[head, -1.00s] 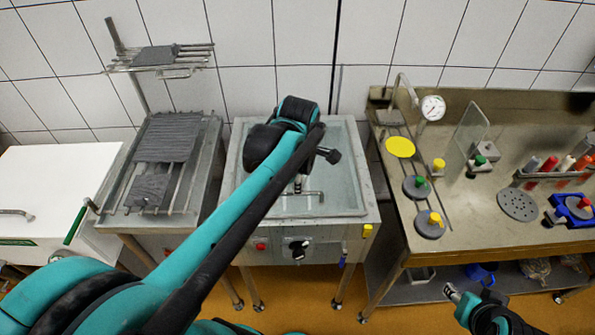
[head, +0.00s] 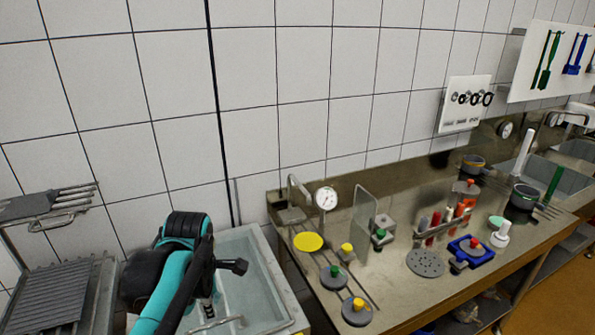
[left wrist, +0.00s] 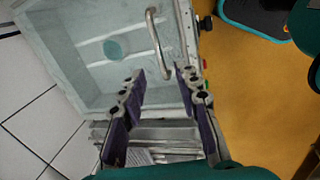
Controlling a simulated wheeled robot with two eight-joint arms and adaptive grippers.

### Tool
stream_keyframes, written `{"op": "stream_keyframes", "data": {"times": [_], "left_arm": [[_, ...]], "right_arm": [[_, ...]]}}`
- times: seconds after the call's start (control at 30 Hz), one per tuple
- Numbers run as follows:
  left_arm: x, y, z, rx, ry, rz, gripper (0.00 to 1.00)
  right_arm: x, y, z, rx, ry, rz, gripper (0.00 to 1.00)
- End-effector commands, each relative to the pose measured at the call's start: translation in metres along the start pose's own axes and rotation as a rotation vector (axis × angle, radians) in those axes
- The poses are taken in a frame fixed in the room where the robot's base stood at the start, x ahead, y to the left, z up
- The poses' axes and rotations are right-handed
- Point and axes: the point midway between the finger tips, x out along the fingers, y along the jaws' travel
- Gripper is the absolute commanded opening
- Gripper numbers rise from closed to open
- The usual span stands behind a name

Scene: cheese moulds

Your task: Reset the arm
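My left arm enters the head view at the lower left and its dark wrist is over the basin (head: 247,262). The left gripper (head: 207,309) hangs below the wrist there, mostly hidden. In the left wrist view the left gripper (left wrist: 160,73) has its two fingers apart with nothing between them. Its fingertips point at the basin (left wrist: 85,73), which has a metal handle (left wrist: 158,42) and a round bluish spot inside. The right gripper does not show in any current view.
A steel counter (head: 395,300) at right carries a yellow disc (head: 308,242), a dial gauge (head: 326,198), knobbed lids, a perforated disc (head: 425,263), a blue holder (head: 470,250) and a bottle rack. A ribbed rack (head: 55,297) stands left of the basin.

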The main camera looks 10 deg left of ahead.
Motion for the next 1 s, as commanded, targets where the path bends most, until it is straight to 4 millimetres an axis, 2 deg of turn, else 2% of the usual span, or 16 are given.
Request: {"op": "stream_keyframes", "data": {"times": [0.17, 0.4, 0.6, 0.7, 0.8, 1.0], "left_arm": [[0.006, -0.026, 0.009, 0.378, -0.035, 0.075, 0.32], [0.025, -0.074, 0.024, 1.185, -0.022, 0.278, 0.32], [0.041, -0.105, 0.033, 1.726, 0.073, 0.431, 0.32], [0.047, -0.113, 0.035, 1.885, 0.12, 0.476, 0.32], [0.049, -0.117, 0.037, 1.97, 0.148, 0.499, 0.32], [0.05, -0.118, 0.037, 1.987, 0.154, 0.504, 0.32]], "right_arm": [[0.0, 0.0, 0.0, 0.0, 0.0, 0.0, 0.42], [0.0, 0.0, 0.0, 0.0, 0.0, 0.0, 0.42], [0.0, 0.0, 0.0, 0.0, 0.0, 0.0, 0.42], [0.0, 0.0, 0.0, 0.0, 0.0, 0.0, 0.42], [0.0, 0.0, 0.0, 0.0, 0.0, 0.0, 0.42], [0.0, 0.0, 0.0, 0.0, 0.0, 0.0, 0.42]]}}
